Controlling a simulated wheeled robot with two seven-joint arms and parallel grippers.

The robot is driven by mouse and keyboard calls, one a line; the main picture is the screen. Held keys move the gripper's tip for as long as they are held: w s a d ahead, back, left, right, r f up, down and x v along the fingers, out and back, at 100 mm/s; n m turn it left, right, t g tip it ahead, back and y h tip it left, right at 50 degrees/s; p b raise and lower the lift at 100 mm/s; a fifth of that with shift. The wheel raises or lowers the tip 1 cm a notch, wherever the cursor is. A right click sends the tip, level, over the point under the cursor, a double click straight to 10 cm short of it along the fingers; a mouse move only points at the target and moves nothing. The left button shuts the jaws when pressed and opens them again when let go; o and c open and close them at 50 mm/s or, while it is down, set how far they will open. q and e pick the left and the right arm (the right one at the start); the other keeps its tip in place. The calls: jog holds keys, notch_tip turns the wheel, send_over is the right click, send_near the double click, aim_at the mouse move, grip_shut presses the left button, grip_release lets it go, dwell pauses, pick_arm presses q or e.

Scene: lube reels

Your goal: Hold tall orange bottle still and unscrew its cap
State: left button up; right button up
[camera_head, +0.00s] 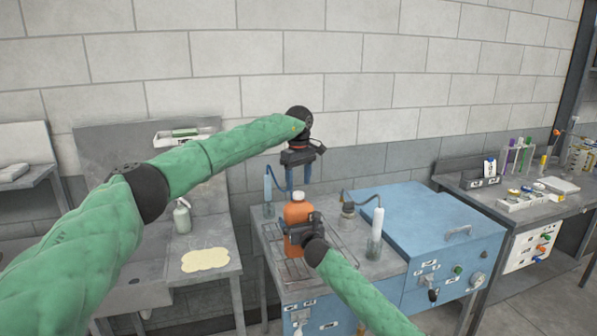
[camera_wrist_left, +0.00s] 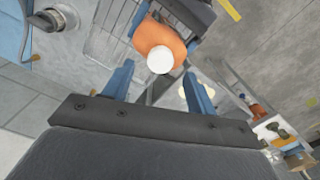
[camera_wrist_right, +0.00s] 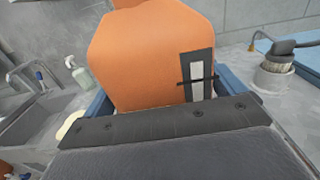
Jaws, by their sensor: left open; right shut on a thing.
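The tall orange bottle (camera_head: 297,215) stands upright on a wire rack on the grey bench. Its white cap (camera_head: 299,196) is on top and also shows in the left wrist view (camera_wrist_left: 160,59). My right gripper (camera_head: 300,230) is shut on the bottle's body; the bottle fills the right wrist view (camera_wrist_right: 150,60) between the blue fingers. My left gripper (camera_head: 299,178) is open and empty above the bottle, fingers pointing down. In the left wrist view the cap lies beyond the gap between the fingertips (camera_wrist_left: 160,78), apart from them.
A blue machine (camera_head: 430,225) stands right of the bottle. A brush in a small pot (camera_head: 348,209) and clear tubes (camera_head: 377,225) are close by. A wall is behind.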

aim_at(299, 193)
pick_arm(q)
jog(key=shift+f, duration=1.85)
jog(key=c, duration=1.1)
